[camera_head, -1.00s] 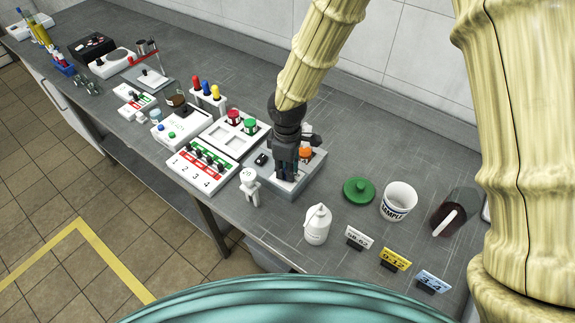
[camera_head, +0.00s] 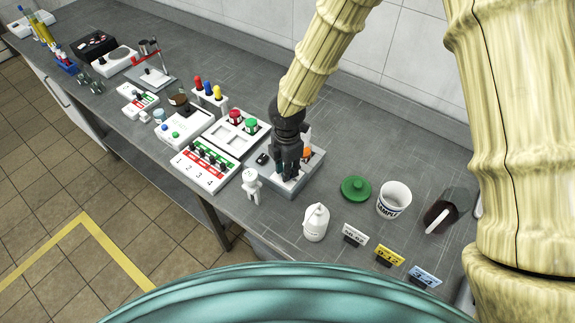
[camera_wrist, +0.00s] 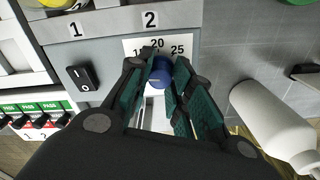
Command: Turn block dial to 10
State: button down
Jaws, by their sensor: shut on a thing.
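The block (camera_head: 312,166) is a grey box on the bench, largely under my gripper in the head view. In the wrist view its grey front panel (camera_wrist: 213,42) has a white scale plate with 20 and 25 readable and a partly covered number at left. The blue block dial (camera_wrist: 161,65) sits just below the 20, between my fingertips. My gripper (camera_wrist: 160,88) is shut on the dial, with a finger on either side; it also shows in the head view (camera_head: 287,172). The fingers hide much of the dial, and I cannot tell where its pointer stands.
A black rocker switch (camera_wrist: 82,77) is left of the dial. A green lid (camera_head: 356,189), a sample cup (camera_head: 394,200) and a numbered switch panel (camera_head: 206,164) flank the block.

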jog(key=shift+r+n, duration=0.1)
jog(key=shift+n, duration=0.5)
jog(key=c, duration=1.2)
grip_release()
jog(key=shift+c, duration=0.2)
notch_tip(320, 180, up, 12)
jog(key=shift+w, duration=0.1)
